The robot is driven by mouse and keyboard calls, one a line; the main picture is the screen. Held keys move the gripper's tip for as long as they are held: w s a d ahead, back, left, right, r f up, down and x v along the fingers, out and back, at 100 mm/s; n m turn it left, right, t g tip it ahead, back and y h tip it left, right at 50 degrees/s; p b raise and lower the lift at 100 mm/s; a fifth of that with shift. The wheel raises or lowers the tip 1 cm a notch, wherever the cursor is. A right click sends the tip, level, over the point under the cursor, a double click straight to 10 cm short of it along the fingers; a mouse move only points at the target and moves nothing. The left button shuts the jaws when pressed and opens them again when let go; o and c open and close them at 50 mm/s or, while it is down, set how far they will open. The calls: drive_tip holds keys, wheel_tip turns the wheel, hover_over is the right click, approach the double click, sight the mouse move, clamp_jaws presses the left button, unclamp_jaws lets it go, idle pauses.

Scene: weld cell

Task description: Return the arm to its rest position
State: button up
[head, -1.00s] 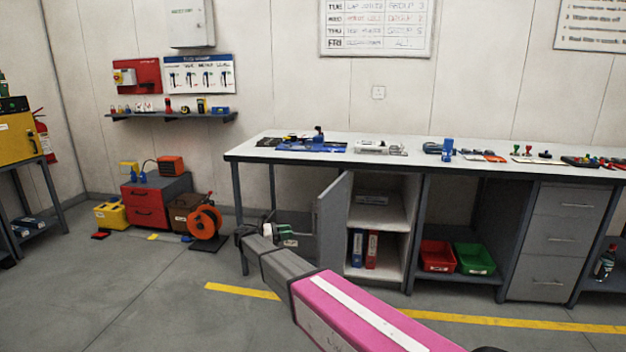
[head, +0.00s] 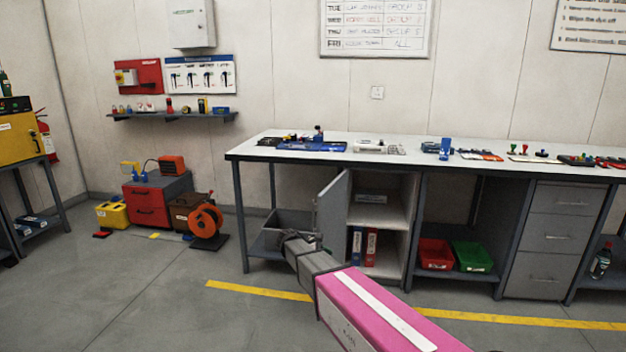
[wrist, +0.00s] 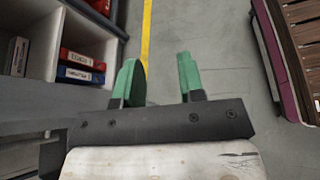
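My arm reaches up from the bottom right of the head view, with a pink link and a grey forearm in front of the workbench. My gripper (wrist: 157,75) shows in the wrist view with two green fingers wide apart. Nothing is between them, only grey floor and part of a yellow line. In the head view the wrist end is in front of the open cabinet door, and the fingers are mostly hidden there.
The workbench (head: 380,150) holds several tools. Its open cabinet door (head: 333,220) and shelf with red and blue binders (wrist: 80,68) are close to my gripper. Red (head: 436,253) and green bins (head: 472,256) are at right. Floor (head: 150,290) at left is clear.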

drive_tip(key=s+d+f+m+y, duration=0.2)
drive_tip(key=s+d+m+y, duration=0.4)
drive_tip(key=s, duration=0.4)
drive_tip(key=s+d+f+m+g+y, duration=0.1)
drive_tip(key=s+d+f+m+y, duration=0.1)
drive_tip(key=s+d+m+y, duration=0.4)
drive_tip(key=s+d+m, duration=0.1)
drive_tip(key=s+m, duration=0.2)
drive_tip(key=s, duration=0.2)
drive_tip(key=shift+s+d+f+m+y, duration=0.3)
drive_tip(key=shift+d+f+m, duration=0.1)
